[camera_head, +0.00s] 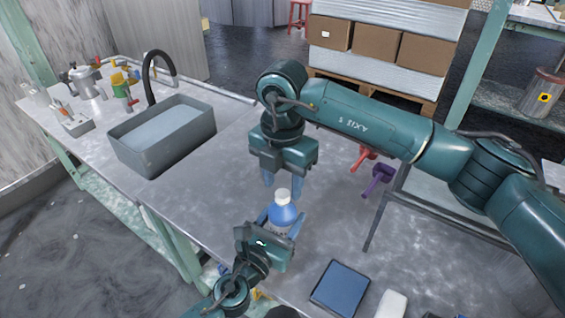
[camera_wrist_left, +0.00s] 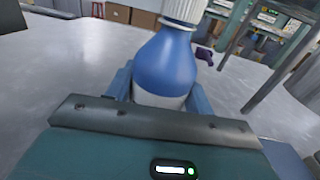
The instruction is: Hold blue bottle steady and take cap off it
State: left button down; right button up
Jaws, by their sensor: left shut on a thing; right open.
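The blue bottle (camera_head: 281,215) stands upright in the middle of the metal bench, with its white cap (camera_head: 283,196) on top. My left gripper (camera_head: 277,222) is shut on the bottle, with a finger on each side of its body. In the left wrist view the bottle (camera_wrist_left: 164,68) sits between the blue fingers, and the ribbed cap (camera_wrist_left: 186,9) is cut by the top edge. My right gripper (camera_head: 284,178) is open and empty, pointing down just above and behind the cap, apart from it.
A grey sink (camera_head: 165,130) with a black tap is at the left. A purple clamp (camera_head: 379,178) and a red clamp (camera_head: 362,158) are right of my right gripper, near a metal frame. A blue-topped pad (camera_head: 340,287) lies at the front right. The bench left of the bottle is clear.

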aim_at(283, 196)
jog(key=shift+f, duration=1.05)
